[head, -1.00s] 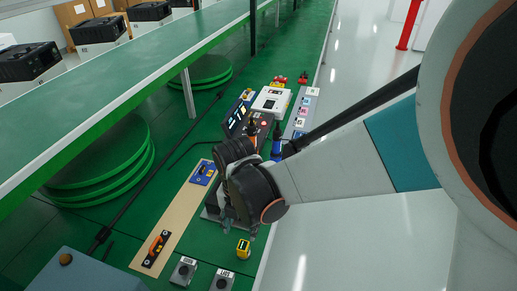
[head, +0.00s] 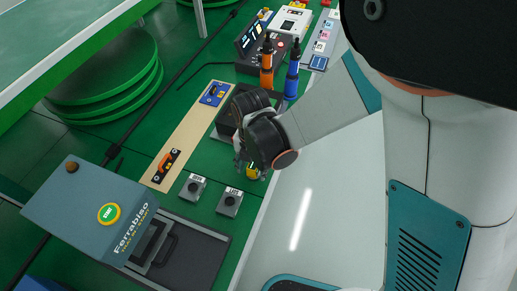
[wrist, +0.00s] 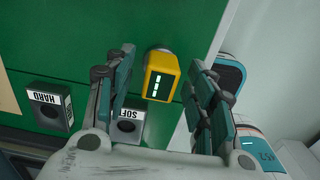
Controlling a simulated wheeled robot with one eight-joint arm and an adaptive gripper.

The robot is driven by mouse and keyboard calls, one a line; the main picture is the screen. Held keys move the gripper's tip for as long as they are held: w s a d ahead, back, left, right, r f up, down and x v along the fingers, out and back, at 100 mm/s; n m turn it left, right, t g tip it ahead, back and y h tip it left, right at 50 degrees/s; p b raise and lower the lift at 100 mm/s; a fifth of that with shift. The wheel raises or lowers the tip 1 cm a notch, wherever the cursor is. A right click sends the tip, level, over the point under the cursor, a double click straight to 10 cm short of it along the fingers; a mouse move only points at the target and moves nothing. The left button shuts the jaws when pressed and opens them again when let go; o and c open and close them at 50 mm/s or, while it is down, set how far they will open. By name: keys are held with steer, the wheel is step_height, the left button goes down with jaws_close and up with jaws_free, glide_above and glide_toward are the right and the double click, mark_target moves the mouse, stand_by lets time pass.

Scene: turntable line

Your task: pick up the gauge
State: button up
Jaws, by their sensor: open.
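A yellow block-like gauge (wrist: 161,76) with a lit display sits on the green surface in the wrist view, between my open fingers. My gripper (wrist: 163,88) has one teal-padded finger on each side of it, with gaps visible on both sides. In the head view, the gauge (head: 252,170) shows only in part, low behind my gripper (head: 248,165). I cannot tell how far the fingers reach down around it.
Two grey holders, HARD (wrist: 48,108) and SOFT (wrist: 124,126), stand beside the gauge. A tan strip (head: 190,130) carries an orange-black tool (head: 167,165). Orange (head: 267,65) and blue (head: 292,75) tools stand behind my arm. A grey-blue box (head: 95,205) stands at lower left.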

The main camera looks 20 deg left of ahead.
steer(key=shift+f, duration=0.65)
steer(key=shift+r, duration=0.1)
steer(key=shift+c, duration=0.6)
jaws_close()
steer(key=shift+r, duration=0.1)
